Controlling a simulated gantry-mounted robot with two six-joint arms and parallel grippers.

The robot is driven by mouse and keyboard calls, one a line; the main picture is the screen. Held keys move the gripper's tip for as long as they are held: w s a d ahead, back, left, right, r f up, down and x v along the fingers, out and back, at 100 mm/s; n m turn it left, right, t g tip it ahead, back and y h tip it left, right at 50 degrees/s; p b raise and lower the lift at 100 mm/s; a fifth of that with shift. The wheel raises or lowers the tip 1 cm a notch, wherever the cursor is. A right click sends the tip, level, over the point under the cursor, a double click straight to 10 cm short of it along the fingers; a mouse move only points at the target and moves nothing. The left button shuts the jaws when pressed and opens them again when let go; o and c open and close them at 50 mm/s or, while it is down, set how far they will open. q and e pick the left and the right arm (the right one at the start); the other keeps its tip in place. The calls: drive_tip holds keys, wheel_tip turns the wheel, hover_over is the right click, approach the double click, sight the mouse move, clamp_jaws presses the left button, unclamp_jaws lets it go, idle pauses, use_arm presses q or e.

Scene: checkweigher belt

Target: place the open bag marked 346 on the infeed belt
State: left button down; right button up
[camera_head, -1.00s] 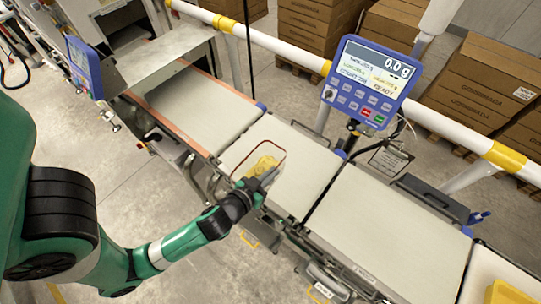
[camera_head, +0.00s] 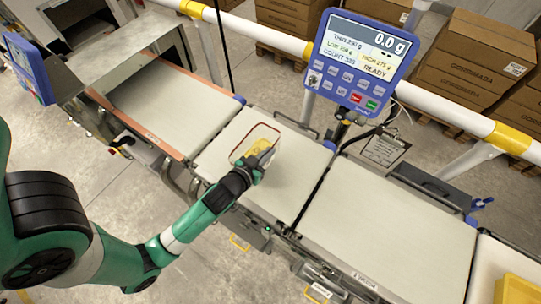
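A clear bag (camera_head: 258,132) with a red-brown rim and yellow contents is over the left part of the middle belt (camera_head: 295,178). Its number cannot be read. My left gripper (camera_head: 262,161) is at the bag's near right side and overlaps it in the picture. The fingers are small and partly hidden against the bag, so whether they grip it cannot be told. Whether the bag rests on the belt or is just above it is also unclear. My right gripper is out of view.
A blue display (camera_head: 361,60) reading 0.0 g stands behind the belts. Another belt (camera_head: 180,100) with orange edges lies to the left, and a wide belt (camera_head: 390,225) to the right. A yellow bin (camera_head: 515,290) is at the lower right. A white guard rail (camera_head: 440,112) runs behind.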

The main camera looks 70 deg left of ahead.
use_arm(q)
drive_tip(key=shift+w+a, duration=0.1)
drive_tip(key=shift+f, duration=0.2)
drive_tip(key=f+b, duration=0.3)
drive_tip(key=b, duration=0.1)
drive_tip(key=shift+w+a+f, duration=0.25)
drive_tip(key=shift+a+f, duration=0.1)
drive_tip(key=shift+f, duration=0.05)
drive_tip(key=shift+s+d, duration=0.15)
drive_tip(key=shift+r, duration=0.1)
drive_tip(key=c, duration=1.5)
unclamp_jaws()
drive_tip(key=shift+f, duration=0.2)
drive_tip(key=o, duration=0.4)
